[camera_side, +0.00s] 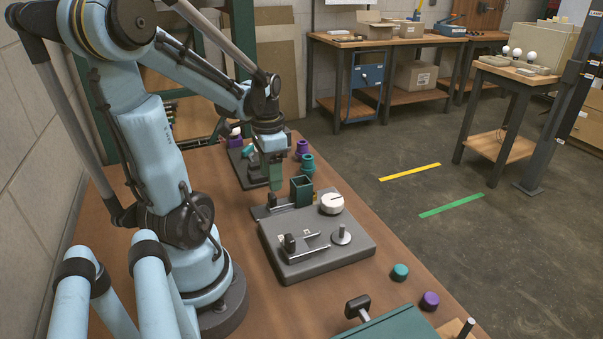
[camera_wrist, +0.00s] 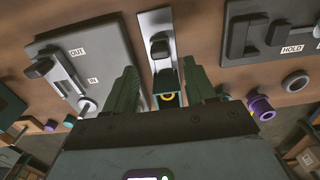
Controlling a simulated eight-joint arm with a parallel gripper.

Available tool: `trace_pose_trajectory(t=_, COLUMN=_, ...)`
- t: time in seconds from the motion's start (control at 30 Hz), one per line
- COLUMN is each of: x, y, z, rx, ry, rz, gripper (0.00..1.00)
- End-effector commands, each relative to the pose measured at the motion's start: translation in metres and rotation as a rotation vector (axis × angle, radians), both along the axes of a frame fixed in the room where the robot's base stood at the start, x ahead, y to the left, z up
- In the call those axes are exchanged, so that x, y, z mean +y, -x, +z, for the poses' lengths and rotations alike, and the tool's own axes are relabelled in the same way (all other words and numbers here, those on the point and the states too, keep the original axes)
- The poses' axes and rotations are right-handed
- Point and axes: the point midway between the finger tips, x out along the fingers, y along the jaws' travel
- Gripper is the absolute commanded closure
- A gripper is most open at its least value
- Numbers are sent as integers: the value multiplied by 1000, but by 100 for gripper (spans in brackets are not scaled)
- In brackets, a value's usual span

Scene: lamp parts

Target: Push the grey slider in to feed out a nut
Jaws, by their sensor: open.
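The nut feeder stands behind the grey fixture board in the side view, with a green square hopper (camera_side: 301,190) at the right end of a narrow plate (camera_side: 262,211). The grey slider with a dark upright handle (camera_side: 272,200) is on this plate, left of the hopper. In the wrist view the slider handle (camera_wrist: 159,47) shows ahead between the fingers, and the hopper (camera_wrist: 168,98) shows nearer with a yellow ring inside. My gripper (camera_side: 275,184) points down above the feeder, and its two green fingers (camera_wrist: 160,70) are apart and empty. Any contact with the handle cannot be told.
Another fixture (camera_side: 240,165) and purple and teal parts (camera_side: 307,162) stand behind. Teal (camera_side: 400,271) and purple (camera_side: 430,300) caps lie at the right table edge.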

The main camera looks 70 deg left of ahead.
Motion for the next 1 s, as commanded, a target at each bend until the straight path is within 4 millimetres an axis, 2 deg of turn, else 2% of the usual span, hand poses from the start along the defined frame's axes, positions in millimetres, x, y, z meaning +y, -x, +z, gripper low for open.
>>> trace_pose_trajectory(t=0.2, x=0, y=0, z=-26, rx=-1, ry=0, rz=0, gripper=45)
trace_pose_trajectory(t=0.4, x=0, y=0, z=-42, rx=-1, ry=0, rz=0, gripper=45)
trace_pose_trajectory(t=0.87, x=0, y=0, z=-49, rx=-1, ry=0, rz=0, gripper=45)
trace_pose_trajectory(t=1.0, x=0, y=0, z=-48, rx=-1, ry=0, rz=0, gripper=63)
